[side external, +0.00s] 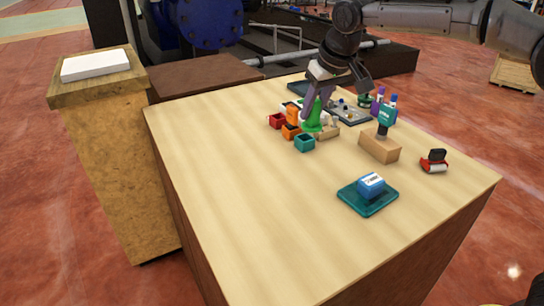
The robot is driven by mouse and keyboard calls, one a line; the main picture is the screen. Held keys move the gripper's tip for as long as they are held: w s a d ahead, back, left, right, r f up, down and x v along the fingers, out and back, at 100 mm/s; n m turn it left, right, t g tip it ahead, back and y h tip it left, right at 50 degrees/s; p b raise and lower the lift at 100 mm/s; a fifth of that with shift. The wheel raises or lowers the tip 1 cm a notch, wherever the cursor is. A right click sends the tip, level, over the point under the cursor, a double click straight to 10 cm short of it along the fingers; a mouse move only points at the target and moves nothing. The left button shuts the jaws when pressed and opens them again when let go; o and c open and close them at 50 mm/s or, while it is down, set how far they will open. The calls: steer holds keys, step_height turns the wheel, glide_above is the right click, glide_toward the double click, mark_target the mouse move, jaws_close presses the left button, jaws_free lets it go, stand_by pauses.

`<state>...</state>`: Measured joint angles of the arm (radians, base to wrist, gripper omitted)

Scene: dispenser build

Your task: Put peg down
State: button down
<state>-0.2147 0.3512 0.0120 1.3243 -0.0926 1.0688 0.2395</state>
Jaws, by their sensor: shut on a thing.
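My gripper (318,97) reaches down over the far part of the wooden table, tilted, and is shut on a green peg-like piece (314,117). The green piece stands roughly upright, its narrow top at the jaws and its wider foot low among small coloured parts. At this size I cannot tell whether its foot touches anything below. My arm comes in from the upper right and hides part of what lies behind the jaws.
Small bins, red (277,121), orange (291,131) and teal (304,142), stand left of the green piece. A grey tray (352,116), a wooden block (379,148), a red tape dispenser (434,162) and a teal tray (357,203) with a blue box are rightward. The table's left front is clear.

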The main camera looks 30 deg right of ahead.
step_height(320, 180, down, 2)
steer(key=shift+f, duration=0.1)
steer(key=w+f, duration=0.3)
steer(key=w, duration=0.1)
steer(key=w+a+f, duration=0.1)
steer(key=w+f, duration=0.2)
steer(key=w, duration=0.2)
steer(key=w+a+f, duration=0.1)
steer(key=w+f, duration=0.2)
steer(key=w, duration=0.1)
steer(key=shift+w+a+f, duration=0.15)
steer(key=shift+f, duration=0.05)
steer(key=shift+w+f, duration=0.15)
steer(key=shift+f, duration=1.65)
steer(key=c, duration=0.6)
jaws_free()
steer(key=shift+f, duration=0.15)
